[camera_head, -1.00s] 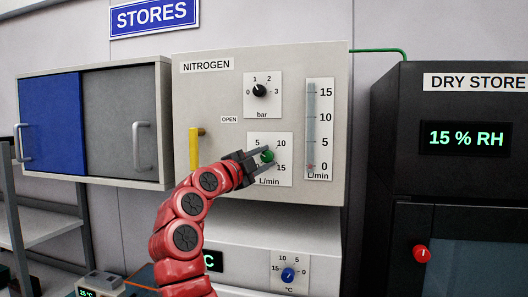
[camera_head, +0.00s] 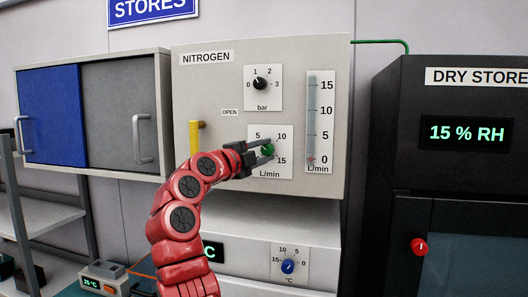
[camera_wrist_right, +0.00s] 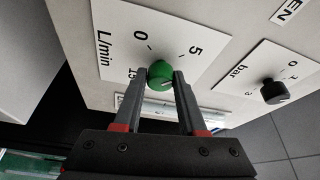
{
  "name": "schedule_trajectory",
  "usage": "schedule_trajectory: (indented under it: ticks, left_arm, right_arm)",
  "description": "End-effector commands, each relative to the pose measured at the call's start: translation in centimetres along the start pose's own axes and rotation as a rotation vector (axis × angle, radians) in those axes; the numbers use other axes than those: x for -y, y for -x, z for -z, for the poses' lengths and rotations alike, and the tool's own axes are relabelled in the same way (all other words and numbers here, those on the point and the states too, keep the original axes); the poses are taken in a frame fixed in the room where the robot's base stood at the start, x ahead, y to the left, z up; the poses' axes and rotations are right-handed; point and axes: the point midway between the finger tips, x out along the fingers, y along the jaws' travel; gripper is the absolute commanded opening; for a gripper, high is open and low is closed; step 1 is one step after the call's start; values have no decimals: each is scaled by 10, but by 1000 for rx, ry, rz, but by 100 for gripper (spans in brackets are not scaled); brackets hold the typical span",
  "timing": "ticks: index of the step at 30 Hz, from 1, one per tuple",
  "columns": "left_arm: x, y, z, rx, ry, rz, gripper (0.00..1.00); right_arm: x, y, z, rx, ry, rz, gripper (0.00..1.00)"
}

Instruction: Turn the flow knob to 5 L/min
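The green flow knob (camera_head: 267,149) sits on a white L/min dial plate (camera_head: 285,171) on the nitrogen panel. My right gripper (camera_head: 269,149) is at this knob, one finger above and one below. The right wrist view shows the knob (camera_wrist_right: 160,75) between the two fingertips (camera_wrist_right: 161,73), close to both; I cannot tell whether they press on it. A pale mark shows on the knob, but its exact direction is unclear. The dial's 10 is hidden by a finger there. The flow tube (camera_head: 312,110) has its red float at 0. My left gripper is not in view.
A bar knob (camera_head: 259,84) is above the flow dial. A yellow handle (camera_head: 195,141) stands upright left of the dial, beside an OPEN label. A blue °C knob (camera_head: 288,266) is below. A black dry store cabinet (camera_head: 384,165) stands to the right.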

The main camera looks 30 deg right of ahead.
Motion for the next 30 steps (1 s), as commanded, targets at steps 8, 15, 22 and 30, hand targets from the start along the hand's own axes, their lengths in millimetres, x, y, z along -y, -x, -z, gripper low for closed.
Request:
schedule_trajectory:
  ticks: [8,15,22,30]
  left_arm:
    - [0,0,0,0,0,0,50]
    - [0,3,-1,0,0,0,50]
    - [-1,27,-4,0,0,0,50]
    - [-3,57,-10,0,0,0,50]
  right_arm:
    - [0,0,0,0,1,0,69]
    - [-1,4,-1,1,1,1,69]
    - [-5,46,-4,7,1,4,69]
    - [-5,119,-2,5,-2,3,69]
